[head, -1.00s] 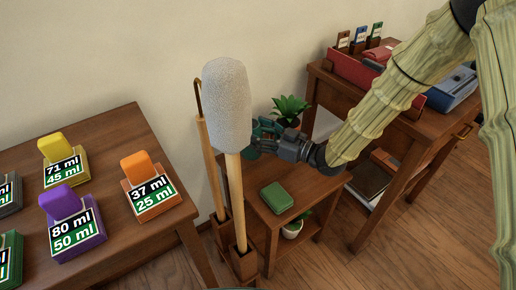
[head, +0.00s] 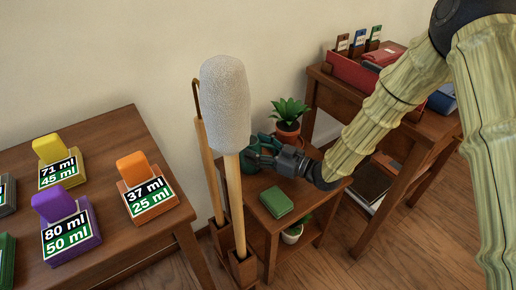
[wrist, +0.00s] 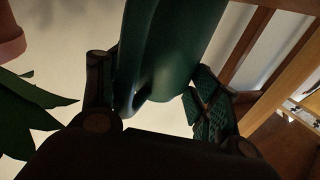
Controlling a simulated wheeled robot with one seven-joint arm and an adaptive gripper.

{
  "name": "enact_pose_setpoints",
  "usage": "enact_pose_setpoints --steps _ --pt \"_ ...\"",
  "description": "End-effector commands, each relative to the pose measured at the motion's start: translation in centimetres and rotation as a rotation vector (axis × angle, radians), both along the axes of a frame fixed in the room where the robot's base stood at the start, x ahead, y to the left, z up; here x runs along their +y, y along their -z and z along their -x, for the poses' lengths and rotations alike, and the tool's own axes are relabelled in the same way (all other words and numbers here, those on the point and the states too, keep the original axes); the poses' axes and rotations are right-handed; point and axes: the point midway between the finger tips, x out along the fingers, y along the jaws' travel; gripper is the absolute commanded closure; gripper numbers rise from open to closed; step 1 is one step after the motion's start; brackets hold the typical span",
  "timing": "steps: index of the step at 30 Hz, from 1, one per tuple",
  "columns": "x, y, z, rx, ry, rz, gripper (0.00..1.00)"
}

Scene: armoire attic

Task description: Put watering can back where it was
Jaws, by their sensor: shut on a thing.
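The watering can (head: 250,158) is dark green and shows in the head view, partly hidden behind the fluffy white duster. In the wrist view its smooth green body (wrist: 175,50) fills the space between the fingers. My gripper (head: 272,160) is shut on the watering can, just above or at the top of a small wooden side table (head: 262,213). It also shows in the wrist view (wrist: 150,100). I cannot tell whether the can's base touches the table top.
The white duster (head: 225,100) on a wooden handle stands in front of the can. A potted plant (head: 288,130) is behind my gripper, and a green box (head: 276,203) lies on the small table. A desk (head: 330,75) stands right; a table with labelled blocks (head: 110,130) stands left.

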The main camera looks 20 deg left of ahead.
Motion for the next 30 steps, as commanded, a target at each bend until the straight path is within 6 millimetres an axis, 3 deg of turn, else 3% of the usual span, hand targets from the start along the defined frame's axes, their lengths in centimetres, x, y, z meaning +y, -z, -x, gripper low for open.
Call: enact_pose_setpoints --steps 1,4,17,23,30 --pt "0.0 0.0 0.0 0.000 0.000 0.000 0.32" --pt "0.0 0.0 0.0 0.000 0.000 0.000 0.16" --pt "-0.1 -0.4 0.0 0.000 0.000 0.000 0.16" --pt "-2.6 -0.4 0.5 0.001 0.002 0.001 0.16" --pt "-7.0 -0.4 1.4 0.002 0.003 0.001 0.16"
